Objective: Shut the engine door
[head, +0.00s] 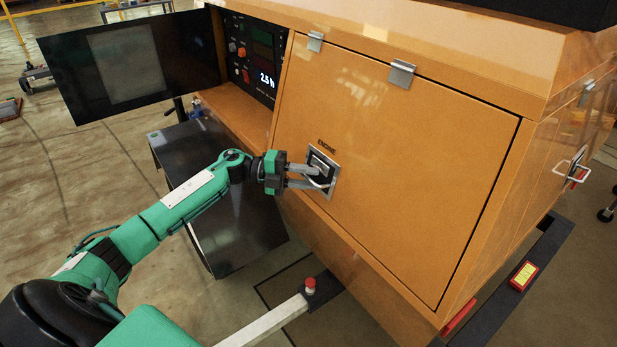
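The engine door (392,165) is a large orange panel on the light tower, marked ENGINE, with metal hinges along its top edge. It lies about flush in its frame, with a thin dark gap around its edges. Its latch handle (321,171) sits in a silver recess at the lower left of the panel. My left gripper (308,176) is at this handle, its two fingers reaching to the recess, one above the other. Whether the fingers close on the handle cannot be seen. My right gripper is not in view.
A black control-panel door (130,65) hangs open at the upper left, beside a panel reading 2.5 h (252,62). A dark box (215,195) is below. A white bar with a red knob (310,284) juts out at the bottom. Open floor lies left.

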